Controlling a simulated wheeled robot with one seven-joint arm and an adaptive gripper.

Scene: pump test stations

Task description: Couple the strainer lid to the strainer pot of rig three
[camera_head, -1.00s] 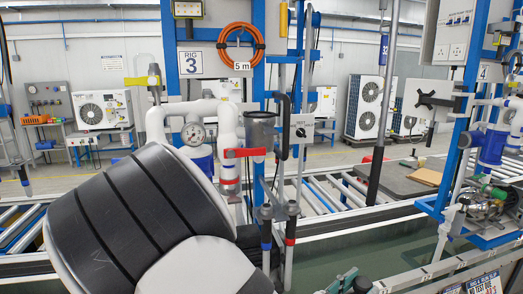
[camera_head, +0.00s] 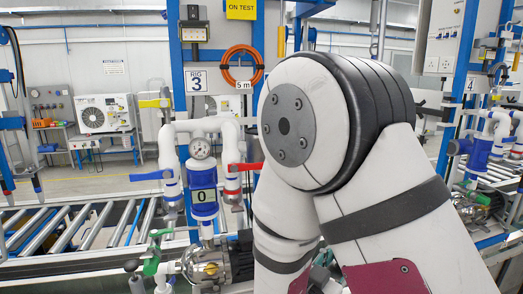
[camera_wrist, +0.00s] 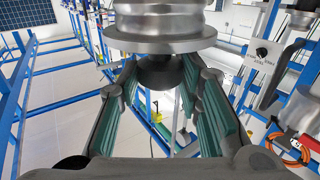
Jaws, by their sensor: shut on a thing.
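In the wrist view, the strainer lid (camera_wrist: 160,36), a shiny stepped metal disc with a dark knob (camera_wrist: 160,70), sits at the top of the picture. My gripper (camera_wrist: 162,88) is shut on the dark knob between its green-padded fingers. A grey cylinder (camera_wrist: 302,106) at the right edge, beside a dark curved handle, may be the strainer pot; it is partly cut off. In the head view, my arm covers the area right of rig three's gauge, so the pot, the lid and my gripper are hidden there.
White pipework with a gauge (camera_head: 200,148), a red lever (camera_head: 246,166), a blue lever (camera_head: 150,175) and a pump (camera_head: 206,268) stand below. Another rig stands at the right.

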